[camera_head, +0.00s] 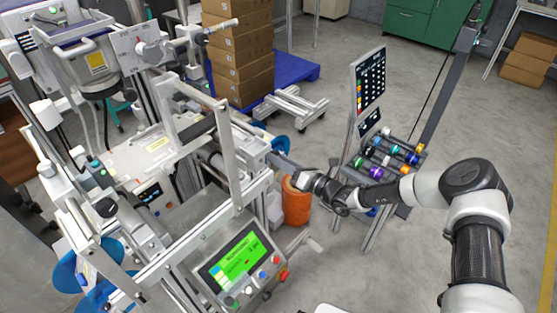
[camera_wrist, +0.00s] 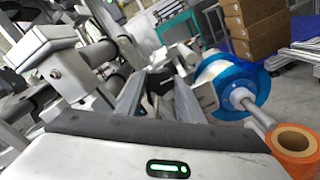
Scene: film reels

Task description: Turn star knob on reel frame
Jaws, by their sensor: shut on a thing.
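The reel frame (camera_head: 228,150) is a pale metal structure with rollers and bars, and fills the left of the head view. My gripper (camera_head: 290,172) reaches its right side, close beside the blue-flanged reel (camera_head: 280,143). In the wrist view my gripper (camera_wrist: 158,92) has its two grey fingers around a small part at the frame, apparently the star knob; its shape is mostly hidden by the fingers. The blue reel (camera_wrist: 238,78) with its protruding shaft (camera_wrist: 258,115) is just right of the fingers.
An orange roll (camera_head: 296,207) stands below my gripper, and a control panel (camera_head: 236,262) with a green screen is at the front. A rack of coloured reels (camera_head: 385,160) is to the right. Stacked boxes (camera_head: 238,50) stand behind. Open floor lies at the back right.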

